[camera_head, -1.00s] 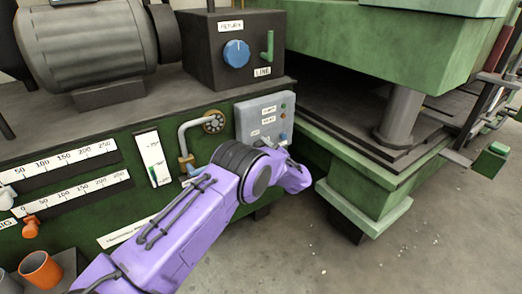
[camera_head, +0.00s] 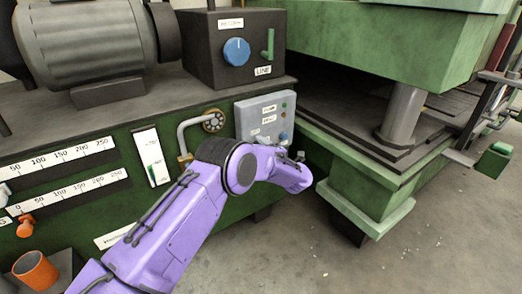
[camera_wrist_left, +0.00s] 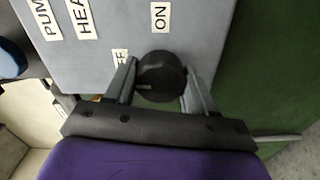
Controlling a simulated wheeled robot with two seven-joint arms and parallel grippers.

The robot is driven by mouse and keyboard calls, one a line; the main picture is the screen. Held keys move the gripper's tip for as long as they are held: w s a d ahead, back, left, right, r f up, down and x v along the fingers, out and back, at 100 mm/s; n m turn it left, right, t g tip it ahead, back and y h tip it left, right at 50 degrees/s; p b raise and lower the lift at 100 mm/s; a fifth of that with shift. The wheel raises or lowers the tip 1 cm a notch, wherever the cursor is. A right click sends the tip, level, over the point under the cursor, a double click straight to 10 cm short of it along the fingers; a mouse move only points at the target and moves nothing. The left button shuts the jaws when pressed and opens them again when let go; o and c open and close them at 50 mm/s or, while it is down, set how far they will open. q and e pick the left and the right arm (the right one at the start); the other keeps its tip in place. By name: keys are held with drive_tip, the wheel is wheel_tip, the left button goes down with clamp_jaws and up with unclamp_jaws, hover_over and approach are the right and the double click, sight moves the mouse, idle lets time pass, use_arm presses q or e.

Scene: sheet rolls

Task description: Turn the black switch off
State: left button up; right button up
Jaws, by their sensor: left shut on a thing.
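The black switch (camera_wrist_left: 160,76) is a round knob on a grey control panel (camera_wrist_left: 205,25). In the left wrist view it sits between the two grey fingers of my left gripper (camera_wrist_left: 160,85), which are shut on its sides. A light mark shows at the knob's lower left. An "ON" label (camera_wrist_left: 160,16) is above it, and a partly hidden "OFF" label (camera_wrist_left: 120,56) is to its left. In the head view my purple left arm hides the switch in front of the panel (camera_head: 248,107). My right gripper is not in view.
A pipe (camera_head: 183,132) with a round flange stands left of the panel. A dark box (camera_head: 205,70) with a blue dial is above. Green press parts (camera_head: 360,195) stand close on the right.

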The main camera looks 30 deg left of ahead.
use_arm(q)
drive_tip(key=shift+n, duration=0.4)
drive_tip(key=o, duration=1)
drive_tip(key=shift+d, duration=0.15)
drive_tip(key=p+v, duration=0.2)
drive_tip(key=v, duration=0.8)
drive_tip(key=shift+s+d, duration=0.15)
drive_tip(key=shift+f, duration=0.1)
